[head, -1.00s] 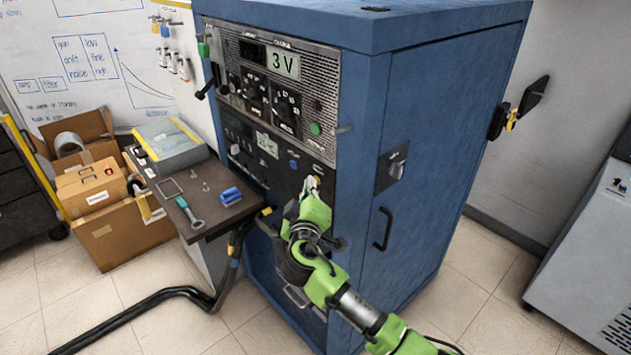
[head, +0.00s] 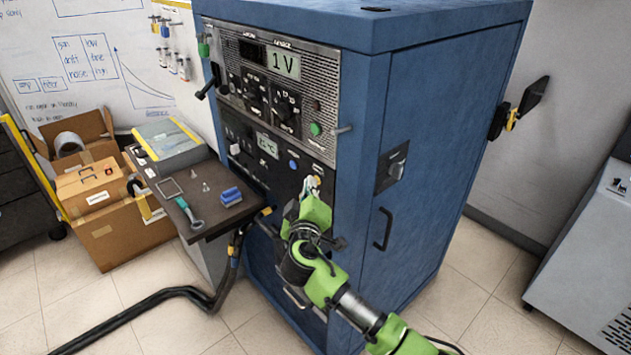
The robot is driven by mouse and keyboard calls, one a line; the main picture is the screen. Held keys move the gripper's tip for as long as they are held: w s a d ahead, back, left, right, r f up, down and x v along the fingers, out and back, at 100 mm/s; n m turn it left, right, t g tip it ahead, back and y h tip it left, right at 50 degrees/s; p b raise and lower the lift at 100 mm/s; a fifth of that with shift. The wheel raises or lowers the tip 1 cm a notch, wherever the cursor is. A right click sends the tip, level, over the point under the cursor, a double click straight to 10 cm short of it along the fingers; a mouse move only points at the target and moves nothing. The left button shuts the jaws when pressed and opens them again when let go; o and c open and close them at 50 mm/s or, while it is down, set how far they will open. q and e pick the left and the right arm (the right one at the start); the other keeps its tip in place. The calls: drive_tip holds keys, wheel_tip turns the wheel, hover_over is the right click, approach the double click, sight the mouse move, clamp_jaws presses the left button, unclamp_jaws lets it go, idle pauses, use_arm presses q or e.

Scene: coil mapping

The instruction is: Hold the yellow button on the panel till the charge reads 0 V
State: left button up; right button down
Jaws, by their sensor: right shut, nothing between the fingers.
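The panel (head: 232,151) is on the front of a large blue cabinet (head: 430,150). The charge display (head: 285,64) at its top reads 1 V. My right gripper (head: 313,184) is shut, with its fingertips against or very close to the lower right part of the panel. The yellow button is not clearly visible; my gripper seems to cover its place, and I cannot see the contact itself. A blue button (head: 293,164) and a green button (head: 316,129) show above the gripper. My left gripper is not in view.
Black hoses (head: 170,295) run along the floor. Cardboard boxes (head: 110,235) stand at the left.

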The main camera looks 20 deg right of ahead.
drive_tip(key=shift+a, duration=0.1)
idle(0.4)
drive_tip(key=shift+s+a, duration=0.25)
drive_tip(key=shift+a, duration=0.4)
drive_tip(key=shift+a, duration=0.1)
drive_tip(key=shift+s+a+b, duration=0.25)
drive_tip(key=shift+s+a, duration=0.05)
drive_tip(key=shift+a, duration=0.45)
drive_tip(key=shift+s+a+b, duration=0.25)
drive_tip(key=shift+a, duration=0.55)
drive_tip(key=shift+s+a+b, duration=0.25)
drive_tip(key=shift+s+a, duration=0.05)
drive_tip(key=shift+a, duration=0.45)
